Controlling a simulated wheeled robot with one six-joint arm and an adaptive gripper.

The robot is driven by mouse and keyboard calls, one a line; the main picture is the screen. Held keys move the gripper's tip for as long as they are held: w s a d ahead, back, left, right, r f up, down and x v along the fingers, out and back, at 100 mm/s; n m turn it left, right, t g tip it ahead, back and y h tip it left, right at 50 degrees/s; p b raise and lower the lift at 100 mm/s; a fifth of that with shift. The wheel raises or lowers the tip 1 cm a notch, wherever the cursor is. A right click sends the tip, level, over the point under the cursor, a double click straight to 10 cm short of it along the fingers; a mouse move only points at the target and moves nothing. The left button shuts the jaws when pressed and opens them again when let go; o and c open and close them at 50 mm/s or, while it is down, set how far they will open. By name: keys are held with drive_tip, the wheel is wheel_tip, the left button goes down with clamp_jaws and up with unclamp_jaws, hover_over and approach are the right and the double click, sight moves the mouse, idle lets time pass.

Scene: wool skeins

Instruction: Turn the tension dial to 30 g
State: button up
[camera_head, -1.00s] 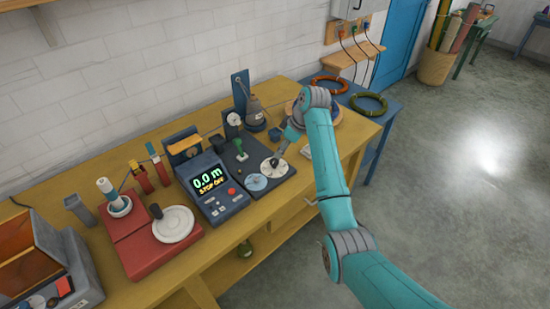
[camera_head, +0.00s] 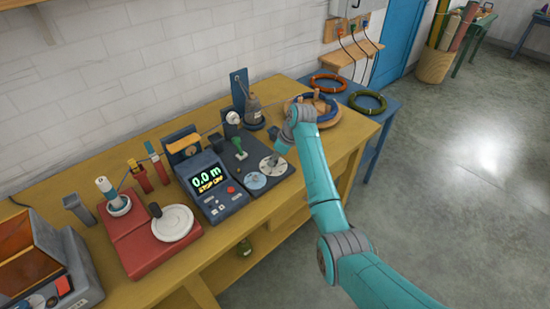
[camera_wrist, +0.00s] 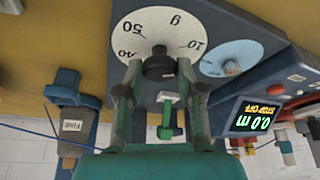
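The tension dial is a white disc (camera_head: 281,170) marked in g, on a dark base right of the display unit. In the wrist view the dial (camera_wrist: 135,22) appears upside down, with 50, 40 and 10 readable. Its black knob (camera_wrist: 158,63) stands at the middle. The knob's pointer setting cannot be made out. My gripper (camera_wrist: 159,72) has its two fingers apart, one on each side of the knob, with slim gaps visible. In the head view my gripper (camera_head: 273,159) is over the dial and hides the knob.
A light-blue dial (camera_head: 256,181) lies beside the white one. The display (camera_head: 208,178) reads 0.0 m, STOP OFF. A green-handled lever (camera_head: 239,147) stands close behind the dials. A red unit with a white disc (camera_head: 172,224) is further left.

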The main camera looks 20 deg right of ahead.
drive_tip(key=c, duration=0.4)
drive_tip(key=m+h, duration=0.1)
drive_tip(key=m, duration=0.2)
drive_tip(key=m+t+h, duration=0.1)
drive_tip(key=m, duration=0.2)
drive_tip(key=shift+s+a, duration=0.1)
drive_tip(key=shift+a, duration=0.1)
drive_tip(key=m+h, duration=0.2)
drive_tip(key=m, duration=0.3)
drive_tip(key=shift+a+m, duration=0.15)
drive_tip(key=shift+m, duration=0.25)
drive_tip(key=m+h, duration=0.1)
drive_tip(key=m, duration=0.2)
drive_tip(key=m+g+h, duration=0.1)
drive_tip(key=m, duration=0.2)
drive_tip(key=shift+a+g, duration=0.15)
drive_tip(key=shift+g, duration=0.15)
drive_tip(key=m, duration=0.2)
drive_tip(key=m+g+h, duration=0.1)
drive_tip(key=m, duration=0.3)
drive_tip(key=shift+w+g, duration=0.25)
drive_tip(key=shift+g, duration=0.15)
drive_tip(key=shift+f, duration=0.1)
